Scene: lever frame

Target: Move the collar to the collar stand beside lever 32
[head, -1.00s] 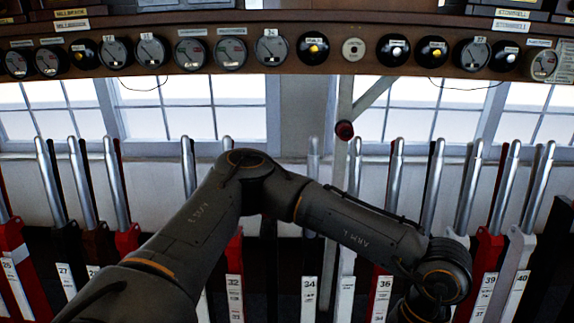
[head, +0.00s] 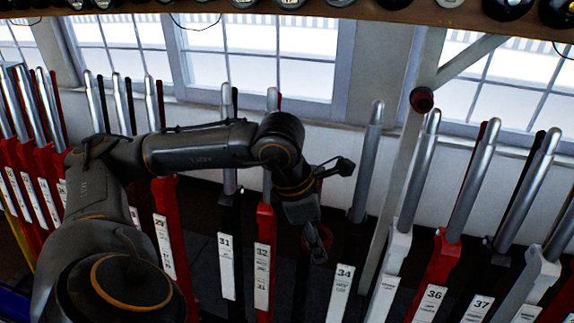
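Lever 32 (head: 264,247) is red with a white number plate and stands between black lever 31 (head: 229,245) and black lever 34 (head: 342,279). My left gripper (head: 318,246) hangs pointing down just right of lever 32, in front of the gap before lever 34. A small dark reddish piece shows at its fingers; I cannot tell whether it is the collar or whether the fingers are shut on it. A round red and black piece (head: 421,99) sits on the grey post, right of my gripper. I cannot make out a collar stand. My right gripper is out of view.
Levers with steel handles stand in a close row on both sides, including red lever 36 (head: 432,285) and lever 29 (head: 163,232). A slanting grey post (head: 399,165) rises behind them. Windows and a dial shelf (head: 420,12) lie beyond.

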